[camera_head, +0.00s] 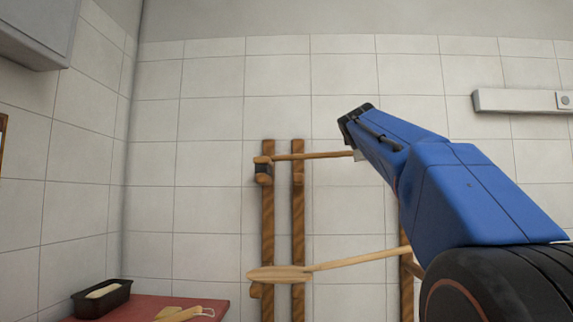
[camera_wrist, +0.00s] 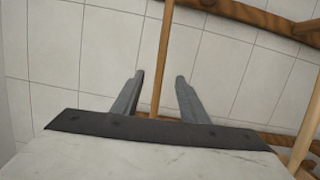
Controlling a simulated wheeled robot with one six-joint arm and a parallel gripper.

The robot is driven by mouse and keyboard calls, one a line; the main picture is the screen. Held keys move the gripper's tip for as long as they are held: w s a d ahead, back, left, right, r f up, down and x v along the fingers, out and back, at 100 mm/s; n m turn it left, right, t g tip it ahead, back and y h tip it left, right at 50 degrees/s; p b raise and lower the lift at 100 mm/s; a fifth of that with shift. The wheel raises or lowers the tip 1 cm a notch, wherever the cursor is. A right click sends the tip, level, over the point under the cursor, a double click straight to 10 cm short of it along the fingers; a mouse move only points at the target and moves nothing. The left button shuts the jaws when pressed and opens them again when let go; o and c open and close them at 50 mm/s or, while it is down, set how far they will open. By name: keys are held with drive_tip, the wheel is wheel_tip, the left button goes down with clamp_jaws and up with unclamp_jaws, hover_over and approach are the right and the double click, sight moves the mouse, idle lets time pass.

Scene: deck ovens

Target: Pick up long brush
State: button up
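The long brush (camera_head: 318,155) lies level across the upper part of a wooden wall rack in the head view. Its dark-bristled head (camera_head: 264,177) is at the left end, and its handle runs right until my arm hides it. In the wrist view, a thin wooden handle (camera_wrist: 161,50), which looks like the brush's, passes between the two grey fingers of my gripper (camera_wrist: 159,76). The fingers are apart, with a visible gap on each side of the handle.
The rack's wooden posts (camera_head: 268,225) stand against a white tiled wall (camera_head: 210,110). A wooden peel (camera_head: 280,274) rests lower on the rack. A red-brown surface (camera_head: 150,305) at lower left holds a dark pan (camera_head: 103,298). A wall bar (camera_head: 520,100) is at right.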

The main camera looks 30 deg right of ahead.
drive_tip(key=shift+x, duration=8.5)
drive_tip(key=shift+s+d+f, duration=0.1)
drive_tip(key=shift+f, duration=0.05)
drive_tip(key=shift+c, duration=0.6)
clamp_jaws()
